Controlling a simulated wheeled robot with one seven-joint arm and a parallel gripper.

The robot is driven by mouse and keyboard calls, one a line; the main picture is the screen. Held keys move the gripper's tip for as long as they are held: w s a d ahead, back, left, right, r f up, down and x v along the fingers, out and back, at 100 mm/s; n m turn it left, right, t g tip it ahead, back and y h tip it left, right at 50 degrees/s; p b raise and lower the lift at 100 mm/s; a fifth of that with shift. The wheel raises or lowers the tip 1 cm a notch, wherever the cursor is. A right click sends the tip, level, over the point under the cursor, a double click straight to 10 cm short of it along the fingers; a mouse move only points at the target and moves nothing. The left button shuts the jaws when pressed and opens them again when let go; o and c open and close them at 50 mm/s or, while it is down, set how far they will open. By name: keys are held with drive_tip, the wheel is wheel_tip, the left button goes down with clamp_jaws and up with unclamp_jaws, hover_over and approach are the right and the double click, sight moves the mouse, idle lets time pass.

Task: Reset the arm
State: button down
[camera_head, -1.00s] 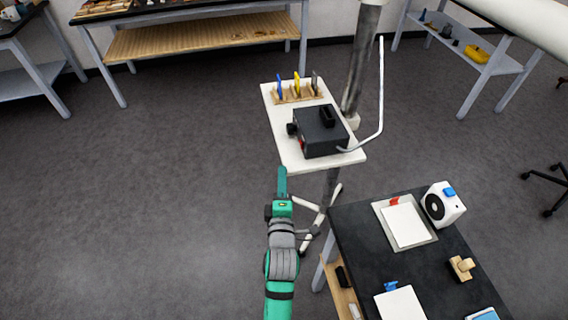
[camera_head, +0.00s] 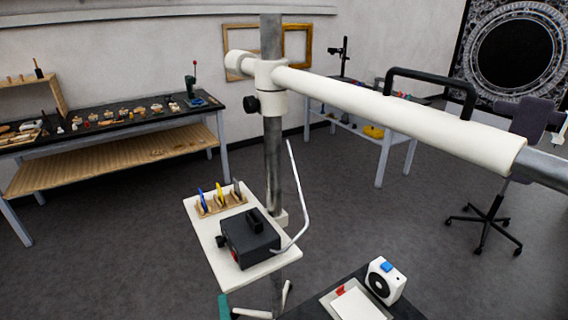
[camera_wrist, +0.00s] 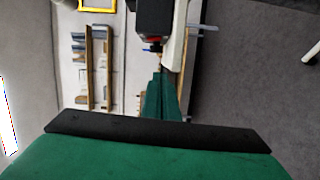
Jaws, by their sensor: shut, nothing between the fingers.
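My gripper (camera_wrist: 161,98) shows in the wrist view as green fingers closed together, with nothing seen between them. They point toward a small white platform (camera_wrist: 178,45) and a dark box (camera_wrist: 153,18). In the head view only a green tip of my gripper (camera_head: 224,306) shows at the bottom edge, just below the front of the platform (camera_head: 225,280). The rest of my arm is out of that view.
The platform carries the dark box (camera_head: 250,240) and a wooden rack (camera_head: 221,203) with coloured tools. A metal post (camera_head: 273,150) with a white horizontal boom (camera_head: 400,105) stands behind. A dark table (camera_head: 320,305) is at lower right. Open floor lies left.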

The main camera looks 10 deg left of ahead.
drive_tip(key=s+d+f+m+h, duration=0.2)
drive_tip(key=s+d+f+m, duration=0.25)
drive_tip(key=s+d, duration=0.2)
drive_tip(key=s+d+f+m+h, duration=0.2)
drive_tip(key=s+d+f+m, duration=0.2)
drive_tip(key=s+d+m, duration=0.3)
drive_tip(key=s+d+m+h, duration=0.1)
drive_tip(key=s+d+m, duration=0.2)
drive_tip(key=s, duration=0.6)
drive_tip(key=s+d+r+m+h, duration=0.1)
drive_tip(key=s+d+m+h, duration=0.1)
drive_tip(key=s+d+m, duration=0.2)
drive_tip(key=s+m, duration=0.3)
drive_tip(key=s, duration=0.2)
drive_tip(key=shift+s+r+m+g, duration=0.2)
drive_tip(key=shift+r+m+g, duration=0.05)
drive_tip(key=shift+m+g, duration=0.15)
